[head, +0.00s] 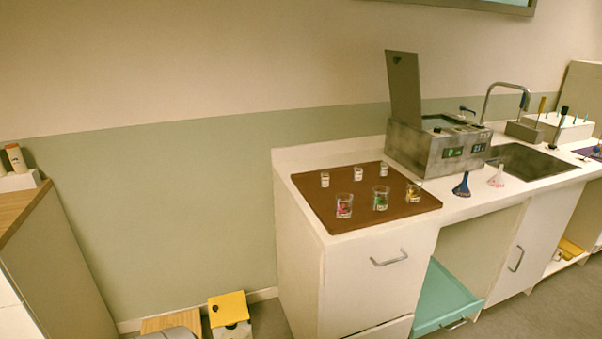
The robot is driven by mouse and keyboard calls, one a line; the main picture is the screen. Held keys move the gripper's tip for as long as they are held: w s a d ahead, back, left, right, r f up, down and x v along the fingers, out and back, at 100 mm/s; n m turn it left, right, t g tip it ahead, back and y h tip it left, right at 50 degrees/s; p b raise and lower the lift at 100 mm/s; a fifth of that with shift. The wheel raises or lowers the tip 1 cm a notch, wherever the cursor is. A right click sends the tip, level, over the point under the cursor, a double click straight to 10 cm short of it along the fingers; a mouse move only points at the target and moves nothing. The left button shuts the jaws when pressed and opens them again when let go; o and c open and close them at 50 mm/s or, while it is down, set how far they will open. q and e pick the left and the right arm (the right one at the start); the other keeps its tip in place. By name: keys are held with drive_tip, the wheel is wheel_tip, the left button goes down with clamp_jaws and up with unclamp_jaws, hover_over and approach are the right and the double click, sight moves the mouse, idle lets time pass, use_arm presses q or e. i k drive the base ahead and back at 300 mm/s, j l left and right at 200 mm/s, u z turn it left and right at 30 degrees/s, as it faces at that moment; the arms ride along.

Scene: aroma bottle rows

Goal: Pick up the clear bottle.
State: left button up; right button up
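A brown mat (300,186) on the white counter holds two rows of small glass vessels. The back row has three small pale bottles: a left one (325,180), a middle one (356,173) and a right one (384,170). The front row has a glass with pink contents (344,206), one with green (381,198) and one with yellowish contents (413,192). All stand upright and apart. They are too small to tell which is the clear bottle. Neither of my grippers shows in the head view.
A grey metal bath (432,150) with a raised lid stands behind the mat. A blue flask (462,186) and a whitish flask (497,177) stand right of the mat, before the sink (530,161). A teal drawer (445,300) sits low under the counter. A yellow-lidded bin (228,308) stands left of it.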

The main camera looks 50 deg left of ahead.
sight(384, 167)
drive_tip(key=i+u, duration=0.15)
drive_tip(key=u, duration=0.25)
drive_tip(key=i+l+u, duration=0.1)
drive_tip(key=u, duration=0.3)
drive_tip(key=i+l+u, duration=0.15)
drive_tip(key=u, duration=0.25)
drive_tip(key=l+u, duration=0.2)
drive_tip(key=u, duration=0.25)
drive_tip(key=i+l+u, duration=0.15)
drive_tip(key=u, duration=0.25)
drive_tip(key=l, duration=0.1)
